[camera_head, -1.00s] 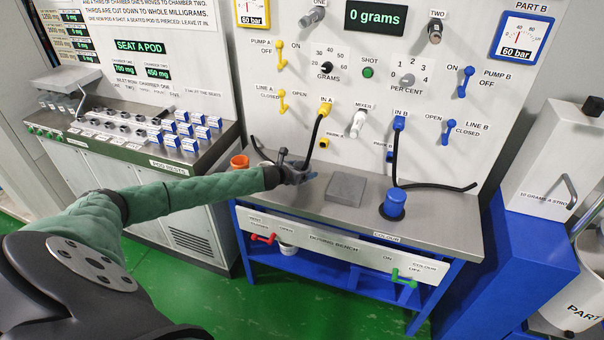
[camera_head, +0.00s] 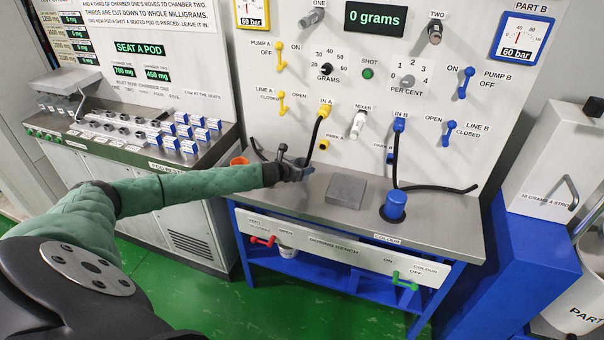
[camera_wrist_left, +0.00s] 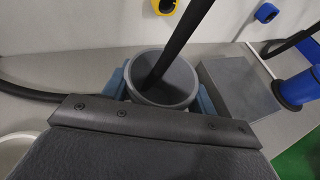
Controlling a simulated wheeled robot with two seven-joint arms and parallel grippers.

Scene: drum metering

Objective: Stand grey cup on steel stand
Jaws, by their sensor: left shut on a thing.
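The grey cup (camera_wrist_left: 165,88) is held between the blue fingertips of my left gripper in the left wrist view, its round mouth facing the camera. In the head view, my left gripper (camera_head: 294,168) is over the back left of the bench, and the cup is hard to make out there. A black hose (camera_wrist_left: 182,40) runs down over the cup's mouth; its lower end shows against the cup's inside. The steel stand (camera_head: 346,191) is a flat grey block to the right of the gripper with a bare top; it also shows in the left wrist view (camera_wrist_left: 240,88). My right gripper is out of view.
An orange cup (camera_head: 238,161) stands left of the gripper, partly behind my arm. A blue capped fitting (camera_head: 395,205) stands right of the steel stand. A second black hose (camera_head: 430,187) lies along the back. The bench front (camera_head: 310,213) is clear.

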